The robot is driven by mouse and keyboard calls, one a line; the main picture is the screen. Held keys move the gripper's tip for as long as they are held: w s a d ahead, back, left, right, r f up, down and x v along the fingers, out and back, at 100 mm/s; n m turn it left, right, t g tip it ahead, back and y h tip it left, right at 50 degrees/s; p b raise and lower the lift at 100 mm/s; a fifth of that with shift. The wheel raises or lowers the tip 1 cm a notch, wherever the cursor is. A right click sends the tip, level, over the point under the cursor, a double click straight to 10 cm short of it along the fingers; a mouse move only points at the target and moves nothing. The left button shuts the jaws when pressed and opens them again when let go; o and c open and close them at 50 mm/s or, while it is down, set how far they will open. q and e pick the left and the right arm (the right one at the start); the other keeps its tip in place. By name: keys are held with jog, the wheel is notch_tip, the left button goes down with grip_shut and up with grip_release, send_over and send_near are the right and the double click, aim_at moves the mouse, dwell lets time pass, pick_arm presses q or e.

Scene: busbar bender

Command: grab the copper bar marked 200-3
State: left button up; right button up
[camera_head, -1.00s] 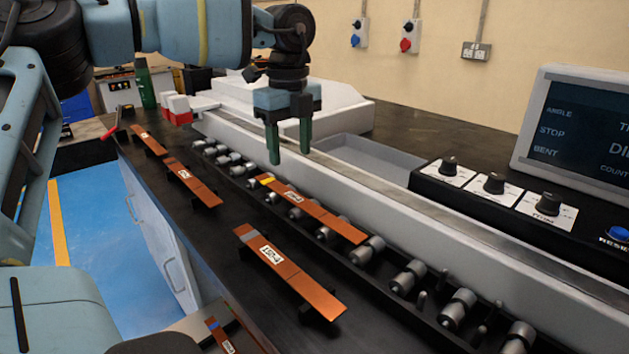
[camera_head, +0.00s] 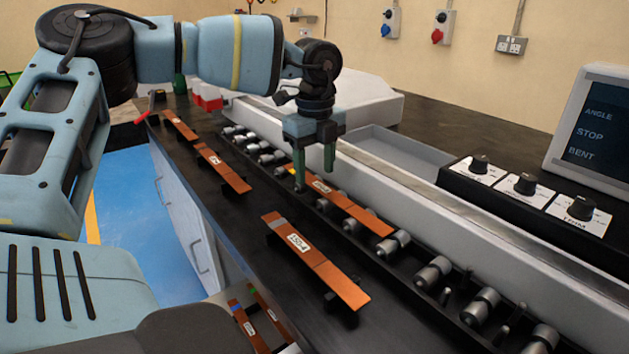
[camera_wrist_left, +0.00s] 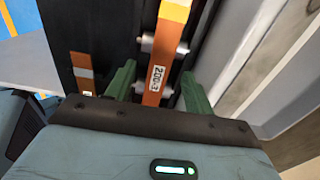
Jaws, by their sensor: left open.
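The copper bar marked 200-3 (camera_head: 358,211) lies along the roller track, with a yellow band near its far end. Its white label reads 200-3 in the left wrist view, where the bar (camera_wrist_left: 169,38) runs between my fingers. My left gripper (camera_head: 314,178) is open, pointing down over the far part of the bar, one finger on each side. In the left wrist view both green fingertips (camera_wrist_left: 157,87) stand apart from the bar's edges. The gripper partly hides the bar in the head view. My right gripper is not in view.
A bar labelled 150-4 (camera_head: 318,262) rests on black stands in front of the track. Two more copper bars (camera_head: 222,168) (camera_head: 180,126) lie farther back. A long pale machine rail (camera_head: 430,212) runs behind the rollers. A control box with knobs (camera_head: 523,192) stands at right.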

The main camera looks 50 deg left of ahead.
pick_arm(q)
jog(key=shift+d+f, duration=0.1)
jog(key=shift+f, duration=0.55)
jog(key=shift+c, duration=0.4)
grip_shut()
jog(key=shift+r, duration=0.1)
jog(key=shift+r, duration=0.45)
jog(key=r, duration=0.2)
jog(key=shift+s+r+b, duration=0.3)
jog(key=shift+r, duration=0.05)
jog(key=s+a+r, duration=0.1)
jog(key=s+a, duration=0.1)
jog(key=s, duration=1.3)
jog(key=shift+a+r, duration=0.15)
jog(key=shift+a, duration=0.2)
jog(key=shift+s, duration=0.15)
